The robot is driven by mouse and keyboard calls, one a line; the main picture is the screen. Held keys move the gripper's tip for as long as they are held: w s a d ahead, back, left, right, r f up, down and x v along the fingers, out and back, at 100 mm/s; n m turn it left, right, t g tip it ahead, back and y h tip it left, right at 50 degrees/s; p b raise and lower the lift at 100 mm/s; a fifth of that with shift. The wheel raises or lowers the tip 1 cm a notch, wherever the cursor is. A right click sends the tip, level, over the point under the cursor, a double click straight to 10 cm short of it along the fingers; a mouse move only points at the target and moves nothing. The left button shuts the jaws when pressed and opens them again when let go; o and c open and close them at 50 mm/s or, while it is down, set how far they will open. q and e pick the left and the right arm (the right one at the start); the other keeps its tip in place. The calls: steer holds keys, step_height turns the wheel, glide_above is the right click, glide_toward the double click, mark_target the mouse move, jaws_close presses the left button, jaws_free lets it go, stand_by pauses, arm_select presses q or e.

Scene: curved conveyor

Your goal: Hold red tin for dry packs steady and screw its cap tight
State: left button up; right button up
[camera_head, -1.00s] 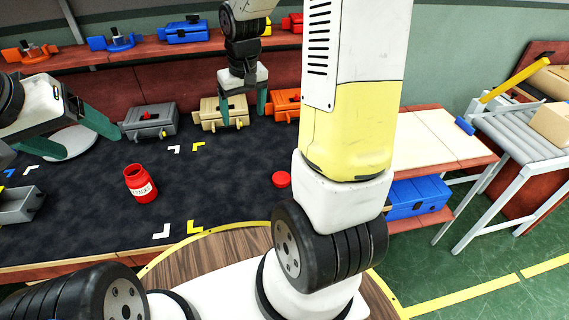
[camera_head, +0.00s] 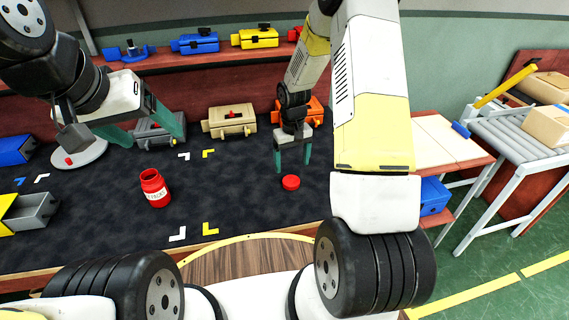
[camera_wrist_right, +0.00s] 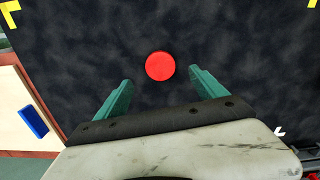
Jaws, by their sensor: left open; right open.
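The red tin (camera_head: 155,189) with a white label stands upright on the dark table mat, its top open. Its red cap (camera_head: 291,182) lies flat on the mat to the right, apart from the tin. It also shows in the right wrist view (camera_wrist_right: 160,66), just beyond and between the fingertips. My right gripper (camera_head: 293,170) is open and empty, pointing down above and just behind the cap. My left gripper (camera_head: 157,142) is open and empty, above and behind the tin, with its green fingers spread.
Behind stand a grey box (camera_head: 158,132), a tan box (camera_head: 229,121) and an orange box (camera_head: 312,108). A round grey plate (camera_head: 80,154) and a grey bin (camera_head: 36,209) are at left. Yellow and white corner marks lie on the mat. The mat between tin and cap is clear.

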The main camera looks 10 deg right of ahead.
mark_target(291, 181)
steer(key=shift+f, duration=1.3)
steer(key=shift+w+f, duration=0.15)
steer(key=shift+f, duration=2.45)
steer(key=c, duration=1.4)
